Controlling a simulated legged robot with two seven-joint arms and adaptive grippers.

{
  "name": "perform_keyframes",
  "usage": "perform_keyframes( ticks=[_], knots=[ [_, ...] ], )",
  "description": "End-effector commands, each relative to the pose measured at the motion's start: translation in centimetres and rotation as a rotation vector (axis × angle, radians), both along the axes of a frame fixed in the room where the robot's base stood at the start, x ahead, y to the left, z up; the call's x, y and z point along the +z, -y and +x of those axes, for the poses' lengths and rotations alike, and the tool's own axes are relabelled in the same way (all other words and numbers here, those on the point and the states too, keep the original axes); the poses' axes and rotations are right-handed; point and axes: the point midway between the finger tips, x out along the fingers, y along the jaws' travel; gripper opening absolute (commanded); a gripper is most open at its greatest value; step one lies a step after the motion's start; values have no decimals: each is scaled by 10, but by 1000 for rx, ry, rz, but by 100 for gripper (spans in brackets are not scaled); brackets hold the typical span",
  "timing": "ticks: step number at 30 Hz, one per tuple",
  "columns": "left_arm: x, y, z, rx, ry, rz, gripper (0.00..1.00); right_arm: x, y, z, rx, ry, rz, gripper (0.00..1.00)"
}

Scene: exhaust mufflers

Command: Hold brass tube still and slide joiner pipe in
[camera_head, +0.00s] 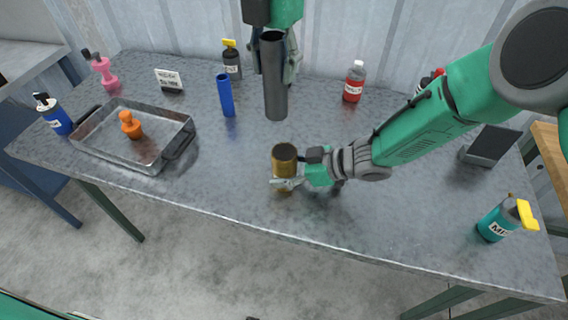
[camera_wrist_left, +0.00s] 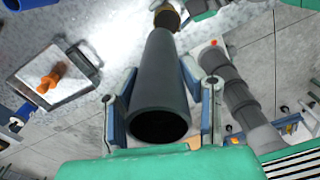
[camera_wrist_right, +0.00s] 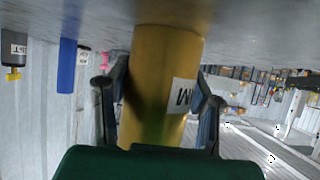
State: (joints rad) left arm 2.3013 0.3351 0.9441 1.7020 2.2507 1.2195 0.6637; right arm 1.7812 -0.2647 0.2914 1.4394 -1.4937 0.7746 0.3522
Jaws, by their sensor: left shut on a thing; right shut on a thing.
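The brass tube (camera_head: 284,157) stands upright on the grey table near its front middle, its open end up. My right gripper (camera_head: 288,183) is shut around it low down; the right wrist view shows the brass tube (camera_wrist_right: 168,75) with a white label between the fingers (camera_wrist_right: 160,115). The joiner pipe (camera_head: 275,85), dark grey and hollow, hangs upright in my left gripper (camera_head: 275,58), above and behind the brass tube. In the left wrist view the joiner pipe (camera_wrist_left: 158,90) lies between the fingers (camera_wrist_left: 160,108), its far end near the brass tube (camera_wrist_left: 166,17). The two look apart.
A metal tray (camera_head: 110,147) with an orange part (camera_head: 130,125) is at left. A blue tube (camera_head: 226,95), grey bottle (camera_head: 231,62) and red bottle (camera_head: 354,82) stand behind. A teal bottle (camera_head: 498,222) is front right. The table's front middle (camera_head: 220,185) is clear.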

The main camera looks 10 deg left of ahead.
Motion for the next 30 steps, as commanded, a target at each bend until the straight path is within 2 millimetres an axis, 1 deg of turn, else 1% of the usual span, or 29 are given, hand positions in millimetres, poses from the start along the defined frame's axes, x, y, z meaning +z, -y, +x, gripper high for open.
perform_keyframes(
  ticks=[2,4,9,11,17,30],
  knots=[
    [-1,1,0,0,0,1,0,0,0,0,0,0,-1,30],
    [-7,3,0,-1,0,4,0,0,0,0,0,0,-1,30],
    [-36,14,-2,-2,1,18,0,0,0,0,0,0,-1,30],
    [-42,17,-2,-2,3,19,0,0,1,0,0,0,-1,30],
    [-49,16,-2,0,3,18,0,0,0,0,0,0,-2,30],
    [-76,16,-2,0,3,18,0,0,0,0,0,0,-1,30]
  ],
)
